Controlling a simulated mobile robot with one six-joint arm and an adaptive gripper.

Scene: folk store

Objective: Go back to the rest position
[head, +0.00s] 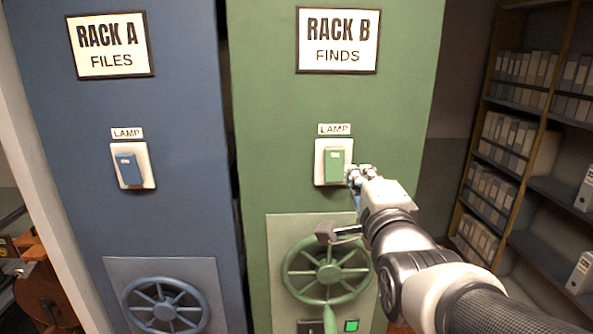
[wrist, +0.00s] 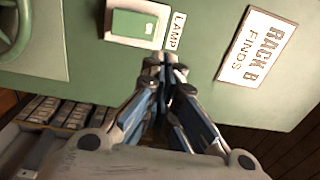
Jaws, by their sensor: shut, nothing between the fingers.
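My gripper (head: 357,174) is shut and empty. In the head view its fingertips are at the right edge of the green lamp switch (head: 335,166) on the Rack B panel (head: 270,120). In the wrist view the shut fingers (wrist: 165,66) point at the green panel, just beside the white switch plate (wrist: 154,12). I cannot tell whether the fingertips touch the plate. The rest position is not marked in either view.
A green handwheel (head: 328,270) sits below the switch, close under my arm. Rack A (head: 180,90), blue, stands at left with its own lamp switch (head: 130,168) and handwheel (head: 165,305). Shelves of box files (head: 510,130) stand at right. Open space lies between the shelves and Rack B.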

